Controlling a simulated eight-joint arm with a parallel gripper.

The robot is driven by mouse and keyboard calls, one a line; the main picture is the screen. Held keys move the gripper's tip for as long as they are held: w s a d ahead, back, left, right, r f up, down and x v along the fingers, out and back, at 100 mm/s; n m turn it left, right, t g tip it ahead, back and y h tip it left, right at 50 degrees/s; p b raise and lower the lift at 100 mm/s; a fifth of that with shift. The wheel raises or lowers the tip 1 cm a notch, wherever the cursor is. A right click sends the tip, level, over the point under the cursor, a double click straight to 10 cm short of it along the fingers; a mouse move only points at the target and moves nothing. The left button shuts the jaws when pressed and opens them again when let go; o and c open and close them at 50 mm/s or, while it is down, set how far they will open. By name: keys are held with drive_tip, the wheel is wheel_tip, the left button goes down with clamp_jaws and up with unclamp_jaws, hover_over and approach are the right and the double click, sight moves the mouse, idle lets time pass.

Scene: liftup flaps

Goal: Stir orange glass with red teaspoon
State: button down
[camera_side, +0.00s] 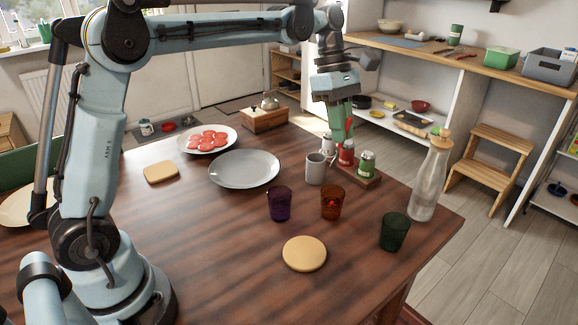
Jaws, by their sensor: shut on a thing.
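The orange glass (331,202) stands upright on the wooden table, with something reddish low inside that I cannot make out. I cannot pick out a red teaspoon. My gripper (344,138) points down with its green fingers shut, at the top of a red jar (346,154) in a small dark wooden rack (365,180). The fingers appear to be on the jar's top; the exact contact is too small to see. The jar stands upright in line with the others. The orange glass is in front of the rack, apart from my gripper.
A grey mug (315,169), a green-labelled jar (367,164) and a clear bottle (431,180) stand close to the gripper. Purple (279,204) and dark green (394,232) glasses flank the orange one. A round tan board (304,254) lies in front. The left front table is clear.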

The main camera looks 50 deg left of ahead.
drive_tip(key=shift+w+d+f, duration=0.15)
drive_tip(key=shift+w, duration=0.05)
drive_tip(key=shift+f, duration=5.65)
drive_tip(key=shift+s, duration=0.1)
